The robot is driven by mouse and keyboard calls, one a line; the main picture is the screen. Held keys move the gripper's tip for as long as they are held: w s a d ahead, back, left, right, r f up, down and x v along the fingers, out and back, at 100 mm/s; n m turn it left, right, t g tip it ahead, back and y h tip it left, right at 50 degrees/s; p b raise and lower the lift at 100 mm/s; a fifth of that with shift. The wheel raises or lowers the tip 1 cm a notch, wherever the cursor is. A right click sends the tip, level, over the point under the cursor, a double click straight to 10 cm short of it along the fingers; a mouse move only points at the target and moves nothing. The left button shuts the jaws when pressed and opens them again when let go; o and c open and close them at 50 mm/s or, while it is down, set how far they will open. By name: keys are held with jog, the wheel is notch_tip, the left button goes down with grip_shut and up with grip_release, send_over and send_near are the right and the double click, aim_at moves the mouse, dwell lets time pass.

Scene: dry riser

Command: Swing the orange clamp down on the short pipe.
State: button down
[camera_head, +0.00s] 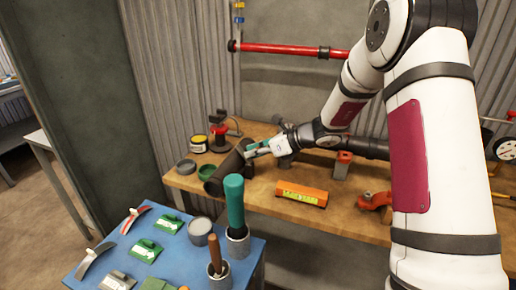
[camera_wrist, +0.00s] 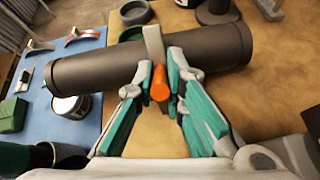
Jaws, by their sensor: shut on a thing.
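The short pipe (camera_head: 226,168) is a dark tube lying near the left end of the wooden bench. In the wrist view the pipe (camera_wrist: 110,68) runs across the picture, ahead of my fingers. A grey bar (camera_wrist: 154,43) crosses over its middle and ends toward me in an orange handle (camera_wrist: 160,86), which I take for the orange clamp. I cannot tell whether the bar touches the pipe. My gripper (camera_wrist: 160,80) has its teal-padded fingers closed around the orange handle. In the head view my gripper (camera_head: 258,149) is at the pipe's right side and hides the clamp.
An orange level (camera_head: 302,193) lies on the bench at the right, near a red-topped grey block (camera_head: 343,163). A blue table (camera_head: 190,264) in front holds trowels, cups and a tall green-handled tool (camera_head: 234,205). A red pipe (camera_head: 285,49) runs along the wall.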

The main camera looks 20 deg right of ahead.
jog(key=shift+w+a+r+g+h+p, duration=0.15)
jog(key=shift+w+a+g+h+p, duration=0.1)
jog(key=shift+g+h+p, duration=0.3)
jog(key=shift+w+a+r+g+h+p, duration=0.1)
jog(key=shift+a+g+h+p, duration=0.2)
jog(key=shift+h+p, duration=0.45)
jog(key=shift+d, duration=0.1)
jog(key=c, duration=1.7)
grip_release()
jog(key=shift+f, duration=0.1)
jog(key=shift+o, duration=0.2)
jog(key=v, duration=1.2)
jog(key=shift+w, duration=0.15)
